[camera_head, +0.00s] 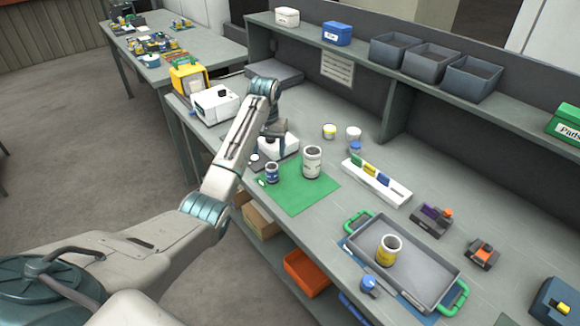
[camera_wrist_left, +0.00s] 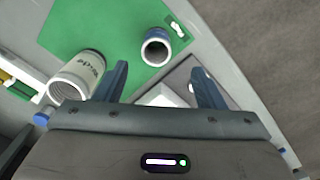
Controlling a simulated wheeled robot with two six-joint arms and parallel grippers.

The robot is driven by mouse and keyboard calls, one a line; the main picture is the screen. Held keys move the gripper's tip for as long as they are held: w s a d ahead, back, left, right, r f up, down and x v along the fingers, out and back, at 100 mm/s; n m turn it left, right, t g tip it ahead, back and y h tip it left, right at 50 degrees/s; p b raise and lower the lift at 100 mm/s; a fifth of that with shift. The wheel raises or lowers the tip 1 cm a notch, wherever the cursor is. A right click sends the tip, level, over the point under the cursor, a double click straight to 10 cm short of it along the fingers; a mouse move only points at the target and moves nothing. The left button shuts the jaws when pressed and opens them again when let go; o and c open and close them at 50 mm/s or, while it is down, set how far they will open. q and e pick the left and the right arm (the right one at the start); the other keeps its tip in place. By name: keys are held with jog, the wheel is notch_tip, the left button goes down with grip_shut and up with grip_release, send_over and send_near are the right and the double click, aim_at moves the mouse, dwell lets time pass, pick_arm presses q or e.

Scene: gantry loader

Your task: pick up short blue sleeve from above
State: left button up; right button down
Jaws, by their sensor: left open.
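My right gripper is in neither view.
A taller white sleeve (camera_head: 312,162) stands on the mat, right of the blue one. A white device (camera_head: 279,147) is behind it. A grey tray (camera_head: 428,278) holds a yellow sleeve (camera_head: 387,252). A white rack (camera_head: 378,183) lies behind the tray.

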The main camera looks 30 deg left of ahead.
aim_at(272, 172)
pick_arm(q)
notch_tip(272, 172, down, 4)
jog(key=shift+s+r+p, duration=0.1)
jog(key=shift+p, duration=0.55)
jog(key=shift+f, duration=0.6)
jog(key=f, duration=0.1)
jog(key=f+p, duration=0.1)
jog(key=f, duration=0.1)
jog(key=f+p, duration=0.1)
jog(key=shift+w+d+f, duration=0.2)
jog(key=shift+d+f, duration=0.05)
jog(key=shift+f, duration=0.35)
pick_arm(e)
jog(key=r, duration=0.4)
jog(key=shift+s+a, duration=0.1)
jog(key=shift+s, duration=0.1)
pick_arm(q)
jog(key=shift+c, duration=0.3)
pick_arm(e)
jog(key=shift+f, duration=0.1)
pick_arm(q)
jog(key=c, duration=1.1)
jog(key=shift+c, duration=0.2)
